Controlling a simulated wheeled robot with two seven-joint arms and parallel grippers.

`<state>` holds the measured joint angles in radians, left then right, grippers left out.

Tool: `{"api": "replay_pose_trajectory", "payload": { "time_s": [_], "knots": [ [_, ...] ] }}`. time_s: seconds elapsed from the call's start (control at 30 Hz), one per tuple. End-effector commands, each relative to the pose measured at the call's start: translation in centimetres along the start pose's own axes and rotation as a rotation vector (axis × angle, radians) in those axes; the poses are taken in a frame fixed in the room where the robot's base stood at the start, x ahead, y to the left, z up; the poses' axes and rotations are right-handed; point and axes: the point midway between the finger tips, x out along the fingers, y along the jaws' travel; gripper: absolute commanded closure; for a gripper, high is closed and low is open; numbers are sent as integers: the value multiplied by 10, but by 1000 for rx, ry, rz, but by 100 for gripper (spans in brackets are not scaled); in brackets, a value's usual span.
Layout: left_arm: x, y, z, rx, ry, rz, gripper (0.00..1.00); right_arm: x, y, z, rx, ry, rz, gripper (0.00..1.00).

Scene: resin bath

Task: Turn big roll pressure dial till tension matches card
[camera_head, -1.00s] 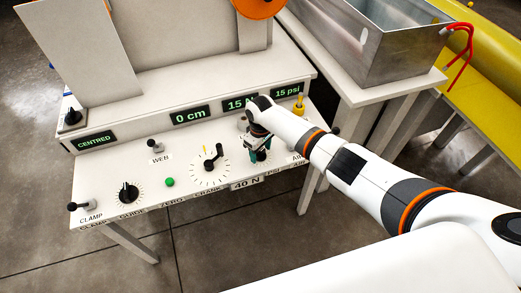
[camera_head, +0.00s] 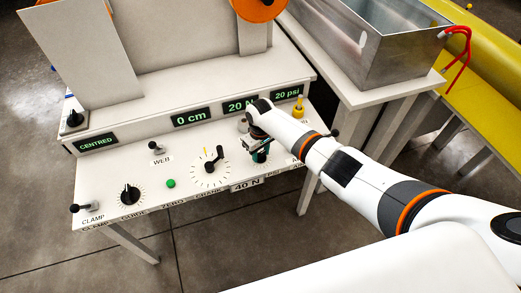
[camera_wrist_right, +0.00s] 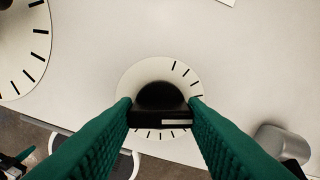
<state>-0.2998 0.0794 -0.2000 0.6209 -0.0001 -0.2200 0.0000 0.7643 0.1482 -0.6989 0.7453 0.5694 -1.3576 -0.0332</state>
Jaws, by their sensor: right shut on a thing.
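My right gripper (camera_head: 259,154) is over the right part of the white control panel, pointing down at the pressure dial. In the right wrist view, its green fingers (camera_wrist_right: 160,112) are shut on the black dial knob (camera_wrist_right: 160,97), one on each side. The knob has a white mark on its front face and sits on a round white scale with black ticks. In the head view the gripper mostly hides this dial. A display (camera_head: 237,106), partly covered by my wrist, reads 20 N. The psi display (camera_head: 287,93) reads 20 psi. My left gripper is out of view.
Left of the gripper are a crank dial (camera_head: 209,170), a green button (camera_head: 170,183), a guide knob (camera_head: 130,194) and a clamp lever (camera_head: 80,208). A yellow-topped part (camera_head: 298,107) stands close to my right wrist. A metal bath (camera_head: 365,45) stands behind on the right.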

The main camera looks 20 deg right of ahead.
Motion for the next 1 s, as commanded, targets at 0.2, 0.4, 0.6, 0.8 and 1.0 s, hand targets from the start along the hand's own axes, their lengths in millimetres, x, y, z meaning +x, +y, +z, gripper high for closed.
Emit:
{"api": "replay_pose_trajectory", "payload": {
  "time_s": [0.2,0.4,0.6,0.8,1.0],
  "knots": [
    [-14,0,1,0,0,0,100,-3,2,0,197,1,3,85],
    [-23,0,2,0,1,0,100,-2,2,0,389,1,3,85],
    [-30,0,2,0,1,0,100,-2,2,0,579,1,3,85],
    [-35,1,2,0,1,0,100,-2,1,0,768,2,2,85],
    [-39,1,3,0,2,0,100,-1,1,0,957,1,2,85]
  ]
}}
